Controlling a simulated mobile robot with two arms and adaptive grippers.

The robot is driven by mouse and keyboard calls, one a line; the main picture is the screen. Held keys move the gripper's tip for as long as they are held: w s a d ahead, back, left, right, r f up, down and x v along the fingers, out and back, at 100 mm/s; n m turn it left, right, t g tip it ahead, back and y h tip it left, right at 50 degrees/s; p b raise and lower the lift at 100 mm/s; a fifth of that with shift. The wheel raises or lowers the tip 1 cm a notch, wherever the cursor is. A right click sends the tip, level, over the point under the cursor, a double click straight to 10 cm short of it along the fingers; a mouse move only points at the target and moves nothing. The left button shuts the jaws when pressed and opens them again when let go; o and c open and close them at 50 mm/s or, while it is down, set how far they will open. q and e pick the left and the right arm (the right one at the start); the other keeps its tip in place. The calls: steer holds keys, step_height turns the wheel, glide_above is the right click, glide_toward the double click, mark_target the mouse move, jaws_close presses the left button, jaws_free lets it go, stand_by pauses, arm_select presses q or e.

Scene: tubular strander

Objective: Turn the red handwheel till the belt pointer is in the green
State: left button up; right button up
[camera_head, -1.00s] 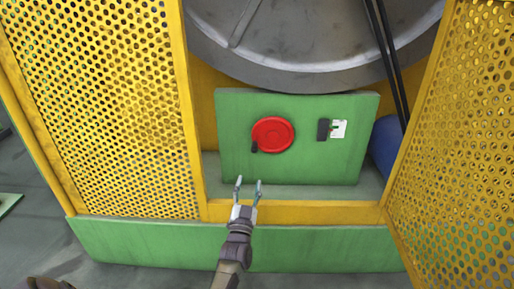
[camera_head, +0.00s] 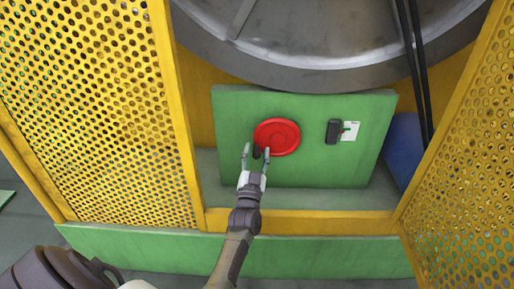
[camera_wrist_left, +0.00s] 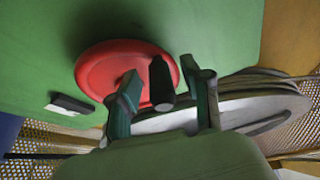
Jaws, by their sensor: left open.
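The red handwheel (camera_head: 278,136) sits on the green panel (camera_head: 310,165). Its dark crank handle (camera_head: 256,151) is at the wheel's lower left in the head view. My left gripper (camera_head: 256,155) is open, its two fingers around the handle's place. In the left wrist view the black handle (camera_wrist_left: 161,84) stands out from the red wheel (camera_wrist_left: 110,68) between the open fingertips (camera_wrist_left: 167,88), with no clear contact. The belt gauge (camera_head: 349,131) is a small white plate with a green mark, right of a dark block (camera_head: 333,131). The pointer is too small to read. My right gripper is not in view.
Yellow perforated guards (camera_head: 95,110) stand open at the left and at the right (camera_head: 460,160). A yellow sill (camera_head: 300,222) runs below the panel. A large grey drum (camera_head: 320,40) is above, with black belts (camera_head: 412,70) and a blue cylinder (camera_head: 403,148) at the right.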

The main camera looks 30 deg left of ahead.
arm_select(q)
jaws_close()
stand_by(0.3)
steer(key=shift+r, duration=0.1)
